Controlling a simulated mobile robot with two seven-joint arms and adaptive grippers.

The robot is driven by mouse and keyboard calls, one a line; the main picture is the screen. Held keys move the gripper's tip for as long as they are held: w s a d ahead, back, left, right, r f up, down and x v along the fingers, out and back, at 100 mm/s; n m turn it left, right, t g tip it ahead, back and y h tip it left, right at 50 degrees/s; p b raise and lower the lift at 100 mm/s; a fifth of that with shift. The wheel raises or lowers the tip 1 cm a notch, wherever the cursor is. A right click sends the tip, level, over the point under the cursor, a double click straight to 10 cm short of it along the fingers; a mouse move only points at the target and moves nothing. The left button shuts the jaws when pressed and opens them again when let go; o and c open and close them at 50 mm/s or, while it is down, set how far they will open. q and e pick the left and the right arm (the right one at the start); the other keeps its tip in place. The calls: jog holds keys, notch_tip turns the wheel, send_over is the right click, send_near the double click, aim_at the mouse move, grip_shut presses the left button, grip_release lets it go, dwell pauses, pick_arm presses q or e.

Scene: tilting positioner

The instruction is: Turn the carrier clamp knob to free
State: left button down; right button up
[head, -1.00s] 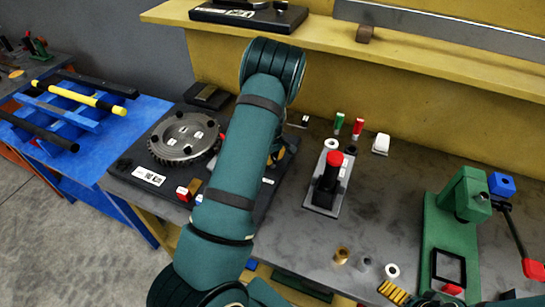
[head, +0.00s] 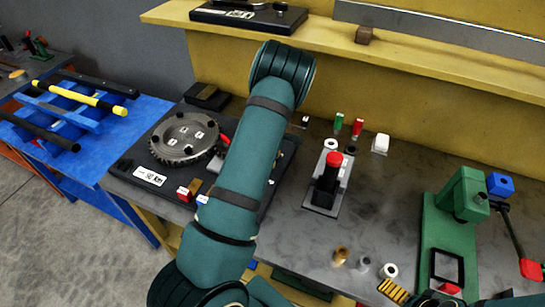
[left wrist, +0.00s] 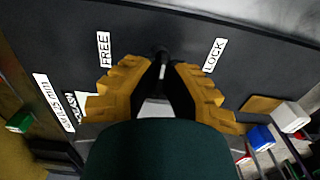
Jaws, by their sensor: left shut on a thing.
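The carrier clamp knob (left wrist: 161,52) shows only as a dark tip between the fingers of my left gripper (left wrist: 163,66); most of it is hidden. The gripper's yellow fingers are shut on it. The FREE label (left wrist: 104,49) is left of the knob and the LOCK label (left wrist: 214,55) is right of it. The tip lies between the two labels; I cannot tell the knob's exact setting. In the head view my left arm covers the knob and the gripper. The toothed round plate (head: 184,138) lies on the dark positioner base (head: 125,172).
A stand with a red top (head: 334,159) is right of my left arm. A green press (head: 445,225) with a red-ended lever stands farther right. A yellow shelf (head: 420,62) runs along the back. A blue table (head: 95,140) with rods is at the left.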

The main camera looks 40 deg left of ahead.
pick_arm(q)
jog(key=shift+s, duration=0.1)
jog(key=c, duration=1)
grip_release()
jog(key=shift+r, duration=0.5)
notch_tip(320, 180, up, 11)
jog(key=shift+f, duration=0.1)
